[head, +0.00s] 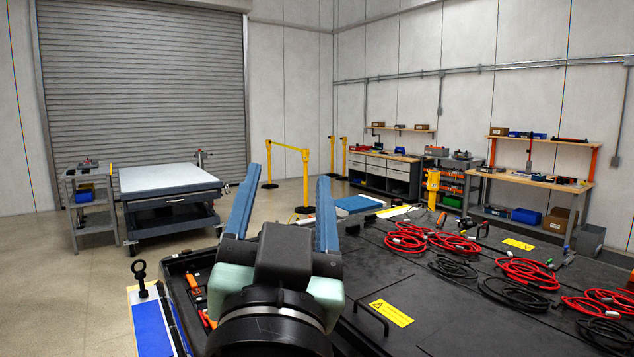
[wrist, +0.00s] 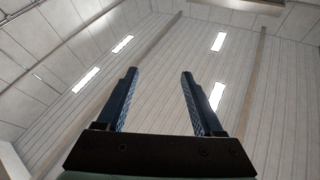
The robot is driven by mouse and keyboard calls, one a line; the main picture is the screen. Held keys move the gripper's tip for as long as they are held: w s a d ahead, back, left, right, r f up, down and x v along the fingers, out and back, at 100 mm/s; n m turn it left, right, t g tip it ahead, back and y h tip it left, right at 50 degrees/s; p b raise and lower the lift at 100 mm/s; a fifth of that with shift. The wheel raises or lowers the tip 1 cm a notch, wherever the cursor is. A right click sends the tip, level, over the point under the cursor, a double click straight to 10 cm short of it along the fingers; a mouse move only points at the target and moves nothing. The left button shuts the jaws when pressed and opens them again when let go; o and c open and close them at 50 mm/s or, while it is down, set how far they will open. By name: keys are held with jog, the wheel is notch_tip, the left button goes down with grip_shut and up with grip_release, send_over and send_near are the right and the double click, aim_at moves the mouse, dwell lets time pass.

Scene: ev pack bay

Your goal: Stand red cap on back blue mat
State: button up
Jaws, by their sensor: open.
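My gripper (head: 288,174) is open and empty, raised in front of the black pack lid with both blue-grey fingers pointing up. In the wrist view the open fingers (wrist: 158,74) show only walls and ceiling between them. A blue mat (head: 357,203) lies at the far end of the pack, just right of my right finger. Another blue mat (head: 152,331) lies at the near left, partly cut off by the frame's bottom edge. I cannot make out a red cap in either view; my gripper and wrist hide part of the pack.
A black eye-shaped piece (head: 140,277) stands by the near mat. A black tray (head: 180,268) with orange-handled tools is beside my wrist. Red cable coils (head: 406,238) and black coils (head: 457,268) cover the lid's right side. A lid handle (head: 371,318) sticks up near the front.

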jog(key=s+d+r+n+t, duration=0.2)
jog(key=s+r+t, duration=0.2)
jog(key=s+r, duration=0.4)
jog(key=shift+s+d+r+t, duration=0.3)
jog(key=shift+s+d+r, duration=0.05)
jog(key=shift+s, duration=0.5)
